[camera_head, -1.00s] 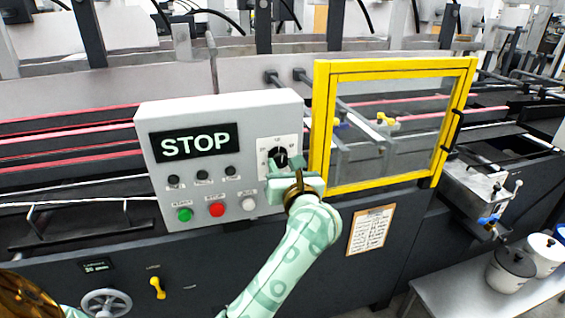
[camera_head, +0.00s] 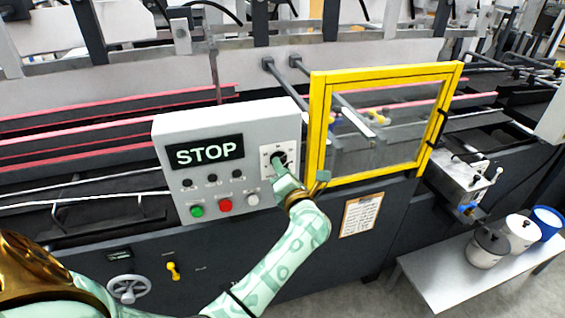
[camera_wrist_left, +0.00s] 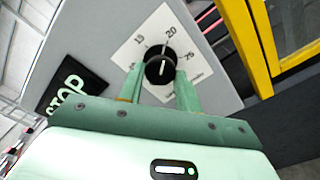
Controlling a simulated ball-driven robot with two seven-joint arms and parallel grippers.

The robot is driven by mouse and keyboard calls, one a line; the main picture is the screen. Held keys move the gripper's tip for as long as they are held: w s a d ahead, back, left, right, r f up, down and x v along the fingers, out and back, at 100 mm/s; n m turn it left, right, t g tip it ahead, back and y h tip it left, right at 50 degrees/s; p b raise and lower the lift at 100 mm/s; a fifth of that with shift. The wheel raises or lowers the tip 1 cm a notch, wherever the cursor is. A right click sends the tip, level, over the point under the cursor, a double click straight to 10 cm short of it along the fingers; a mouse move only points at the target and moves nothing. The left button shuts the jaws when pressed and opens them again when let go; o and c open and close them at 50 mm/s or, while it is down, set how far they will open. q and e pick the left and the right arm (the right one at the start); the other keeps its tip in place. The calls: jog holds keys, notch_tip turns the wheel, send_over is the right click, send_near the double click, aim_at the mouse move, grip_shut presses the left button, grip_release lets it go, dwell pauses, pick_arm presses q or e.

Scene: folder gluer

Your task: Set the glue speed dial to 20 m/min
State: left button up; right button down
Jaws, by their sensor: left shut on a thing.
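The glue speed dial (camera_head: 279,158) is a black round knob on a white scale plate at the right of the grey control panel (camera_head: 165,150). In the left wrist view the dial (camera_wrist_left: 161,68) has a white pointer line, and the plate shows 15, 20 and 25. The line lies roughly along the direction of the 20 mark; the exact reading is hard to tell. My left gripper (camera_head: 281,170) is shut on the dial. In the left wrist view its fingers (camera_wrist_left: 160,82) stand on either side of the knob. My right gripper is not in view.
The panel has a STOP display (camera_head: 206,151), a green button (camera_head: 197,211), a red button (camera_head: 225,205) and a white button (camera_head: 252,199). A yellow-framed guard (camera_head: 318,130) stands close to the right of the dial. A handwheel (camera_head: 128,288) is below left.

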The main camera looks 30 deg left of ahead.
pick_arm(q)
jog(key=shift+m+p, duration=0.45)
jog(key=shift+m, duration=0.05)
jog(key=o, duration=1)
jog(key=shift+d, duration=0.1)
